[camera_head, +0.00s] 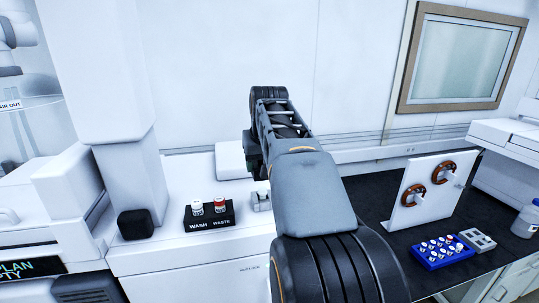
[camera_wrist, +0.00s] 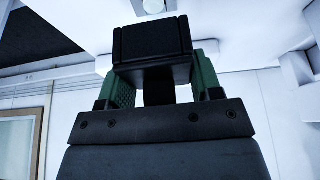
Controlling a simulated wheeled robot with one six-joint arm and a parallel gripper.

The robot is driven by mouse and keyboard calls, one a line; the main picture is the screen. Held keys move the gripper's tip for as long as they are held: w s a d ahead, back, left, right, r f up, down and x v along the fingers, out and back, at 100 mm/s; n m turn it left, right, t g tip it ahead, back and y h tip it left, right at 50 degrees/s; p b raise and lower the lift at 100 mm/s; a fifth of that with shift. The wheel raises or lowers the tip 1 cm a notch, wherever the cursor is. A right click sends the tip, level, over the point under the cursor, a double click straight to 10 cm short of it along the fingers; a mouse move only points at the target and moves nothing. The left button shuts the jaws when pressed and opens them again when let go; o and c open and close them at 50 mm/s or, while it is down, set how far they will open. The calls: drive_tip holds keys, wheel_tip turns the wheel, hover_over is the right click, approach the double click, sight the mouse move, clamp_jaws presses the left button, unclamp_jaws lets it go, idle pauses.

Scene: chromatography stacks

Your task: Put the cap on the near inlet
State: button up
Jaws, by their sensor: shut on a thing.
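In the wrist view my gripper (camera_wrist: 154,88) has green ribbed finger pads on both sides of a black, square-faced piece (camera_wrist: 152,40). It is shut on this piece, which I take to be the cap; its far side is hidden.
A black holder (camera_head: 208,224) marked WASH and WASTE holds white-capped and red-capped vials on the white bench. A black rounded block (camera_head: 135,224) stands left of it. Right, on the dark bench, are a blue vial rack (camera_head: 432,262), a grey block (camera_head: 478,239) and a white panel (camera_head: 408,214) with brown discs.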

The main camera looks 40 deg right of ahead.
drive_tip(key=shift+w+d+f+b, duration=0.15)
drive_tip(key=shift+w+d, duration=0.1)
drive_tip(key=shift+w, duration=0.15)
drive_tip(key=shift+w+d+f+b, duration=0.15)
drive_tip(key=shift+w+d, duration=0.1)
drive_tip(key=shift+w, duration=0.15)
wheel_tip(320, 180, down, 5)
drive_tip(key=b, duration=0.5)
drive_tip(key=shift+f+b, duration=0.55)
drive_tip(key=shift+f, duration=0.3)
drive_tip(key=shift+f, duration=0.15)
idle(1.5)
drive_tip(key=o, duration=1.3)
drive_tip(key=shift+c, duration=0.2)
drive_tip(key=shift+p, duration=0.3)
